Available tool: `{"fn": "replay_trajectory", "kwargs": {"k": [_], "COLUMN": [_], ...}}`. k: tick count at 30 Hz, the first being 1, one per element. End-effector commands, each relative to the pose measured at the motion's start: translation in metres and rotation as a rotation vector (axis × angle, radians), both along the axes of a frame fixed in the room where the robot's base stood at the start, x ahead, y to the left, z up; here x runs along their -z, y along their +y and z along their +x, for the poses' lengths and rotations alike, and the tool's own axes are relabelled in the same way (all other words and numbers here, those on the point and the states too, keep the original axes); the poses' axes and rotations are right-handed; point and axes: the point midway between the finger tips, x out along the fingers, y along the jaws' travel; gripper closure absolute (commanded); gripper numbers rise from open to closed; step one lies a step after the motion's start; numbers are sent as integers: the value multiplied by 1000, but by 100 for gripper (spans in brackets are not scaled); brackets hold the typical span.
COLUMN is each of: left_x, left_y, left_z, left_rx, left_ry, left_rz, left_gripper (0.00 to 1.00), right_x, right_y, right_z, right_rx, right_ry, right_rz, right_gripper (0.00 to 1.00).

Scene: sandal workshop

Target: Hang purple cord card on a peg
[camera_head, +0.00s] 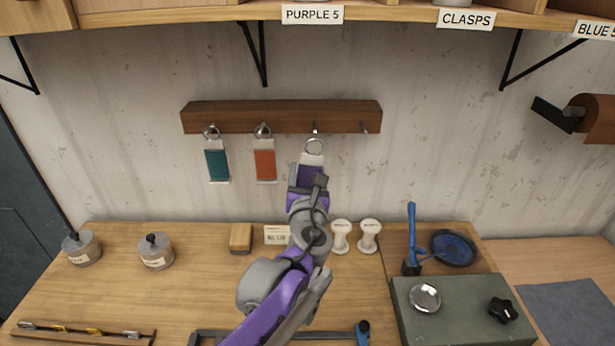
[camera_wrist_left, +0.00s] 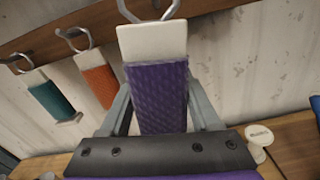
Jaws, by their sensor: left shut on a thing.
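The purple cord card (camera_head: 312,172) is a pale card wound with purple cord, with a metal ring (camera_head: 315,146) at its top. My left gripper (camera_head: 309,188) is shut on it and holds it upright. In the left wrist view the card (camera_wrist_left: 158,95) sits between the two fingers. A dark wooden peg rail (camera_head: 280,116) is on the wall. The ring shows just below the third peg (camera_head: 315,129) in the head view, not visibly around it; the depth between them is unclear. The fourth peg (camera_head: 365,128) is bare. My right gripper is not in view.
A teal card (camera_head: 217,164) and an orange card (camera_head: 265,165) hang on the two left pegs, the orange one close beside the held card. A shelf runs above.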

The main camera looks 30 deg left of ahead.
Motion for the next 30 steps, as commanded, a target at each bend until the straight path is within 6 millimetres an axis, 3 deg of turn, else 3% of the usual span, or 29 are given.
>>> {"fn": "replay_trajectory", "kwargs": {"k": [30], "left_x": [3], "left_y": [27], "left_z": [56], "left_rx": [-1], "left_ry": [0], "left_rz": [0], "left_gripper": [94], "right_x": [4], "right_y": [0], "right_z": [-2], "right_rx": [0], "right_ry": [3], "right_rz": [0], "right_gripper": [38]}}
